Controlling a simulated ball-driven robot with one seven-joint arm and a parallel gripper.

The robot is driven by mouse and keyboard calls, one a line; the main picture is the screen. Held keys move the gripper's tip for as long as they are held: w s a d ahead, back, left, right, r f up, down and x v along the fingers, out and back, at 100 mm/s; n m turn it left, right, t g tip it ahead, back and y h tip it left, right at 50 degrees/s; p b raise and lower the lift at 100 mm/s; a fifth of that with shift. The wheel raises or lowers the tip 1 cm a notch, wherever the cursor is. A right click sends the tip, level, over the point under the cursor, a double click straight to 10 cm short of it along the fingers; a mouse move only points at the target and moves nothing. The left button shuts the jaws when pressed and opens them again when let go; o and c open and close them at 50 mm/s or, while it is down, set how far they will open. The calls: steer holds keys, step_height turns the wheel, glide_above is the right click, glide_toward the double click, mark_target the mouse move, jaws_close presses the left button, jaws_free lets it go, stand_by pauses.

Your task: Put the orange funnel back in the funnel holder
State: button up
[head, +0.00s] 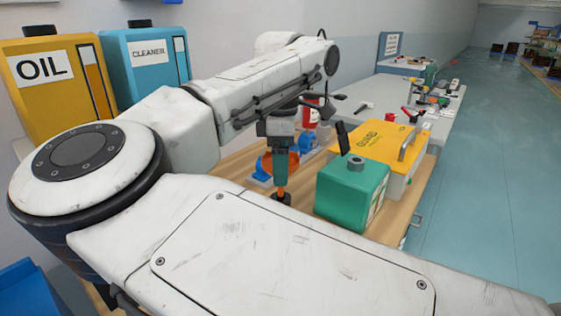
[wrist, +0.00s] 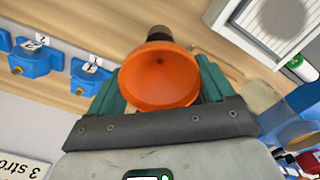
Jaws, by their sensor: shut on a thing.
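The orange funnel (head: 293,162) is between the green fingers of my gripper (head: 281,172), over the wooden bench in the head view. In the wrist view, my gripper (wrist: 160,92) is shut on the funnel (wrist: 158,76), and its wide mouth faces the camera. In the head view its narrow end points down at a small black round piece (head: 281,198). That piece also shows past the funnel's rim in the wrist view (wrist: 159,33); I cannot tell whether they touch. Blue holders with number labels (wrist: 35,60) (wrist: 90,75) stand along the bench; which is the funnel holder is unclear.
A green canister (head: 350,188) and a yellow case (head: 385,142) stand close to the right of my gripper. A blue holder (head: 262,173) is just left of it. Yellow oil (head: 50,75) and blue cleaner (head: 148,62) containers stand at the left.

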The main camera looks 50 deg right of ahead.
steer(key=shift+f+b, duration=1.85)
steer(key=shift+f, duration=0.4)
stand_by(0.4)
steer(key=o, duration=0.9)
steer(key=shift+r+p, duration=2.25)
steer(key=shift+r, duration=1.3)
